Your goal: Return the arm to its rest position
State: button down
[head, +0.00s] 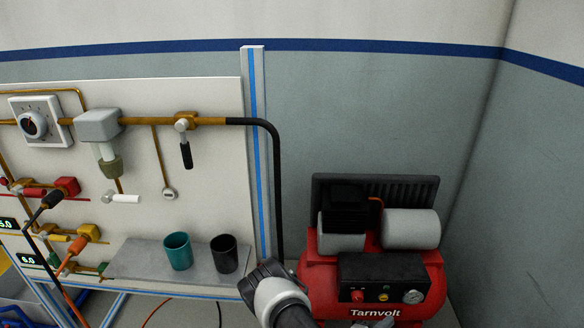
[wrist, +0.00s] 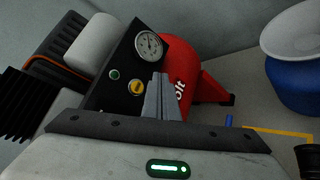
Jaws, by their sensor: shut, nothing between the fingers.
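My gripper (wrist: 158,98) shows in the wrist view as two grey fingers pressed together, with nothing between them. It points toward the red air compressor (wrist: 185,65), whose gauge (wrist: 149,45) and control panel lie behind the fingertips. I cannot tell the exact gap between fingers and compressor. In the head view, a dark and white part of my arm rises from the bottom edge, in front of the compressor (head: 318,270). The fingers are not clearly visible there.
A panel (head: 208,160) with pipes, valves and a regulator stands at the left. Its shelf (head: 140,262) holds a teal cup (head: 178,251) and a black cup (head: 224,254). A black hose (head: 277,180) hangs beside the panel. A blue drum (wrist: 292,88) stands right in the wrist view.

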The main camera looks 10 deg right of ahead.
jog(key=a+r+m+g, duration=0.2)
jog(key=r+m+g, duration=0.35)
jog(key=r, duration=0.85)
jog(key=a+r+m+g, duration=0.2)
jog(key=r+m+g, duration=0.3)
jog(key=r, duration=0.8)
jog(key=s+a+r+m+t+y, duration=0.1)
jog(key=s+a+r+t+y, duration=0.3)
jog(key=a+r, duration=0.35)
jog(key=s+a+r+m+t+y, duration=0.1)
jog(key=s+a+r+y, duration=0.4)
jog(key=s+a+r, duration=0.3)
jog(key=s+a+r+t+y, duration=0.35)
jog(key=a+r, duration=0.25)
jog(key=r, duration=0.4)
notch_tip(320, 180, up, 21)
jog(key=p, duration=2.1)
jog(key=shift+g+p, duration=0.3)
jog(key=shift+s+y, duration=0.1)
jog(key=shift+y, duration=0.15)
